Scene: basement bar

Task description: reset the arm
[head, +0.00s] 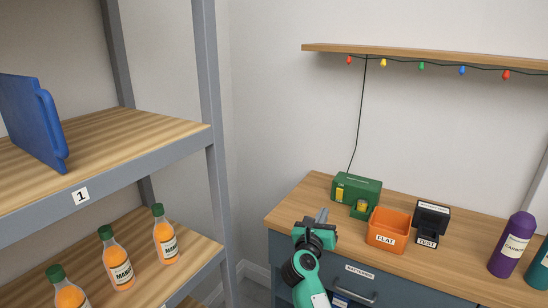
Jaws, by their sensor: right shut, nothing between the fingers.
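My right gripper (321,217) shows at the lower middle, at the end of a green and black arm that comes up from the bottom edge. Its fingers are shut with nothing between them. It appears in front of the left part of the wooden counter (299,203), left of an orange bin; its height over the counter is hard to tell. My left gripper is not in view.
At left, a shelf (150,150) holds a blue board (33,120); mango bottles (121,262) stand below.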

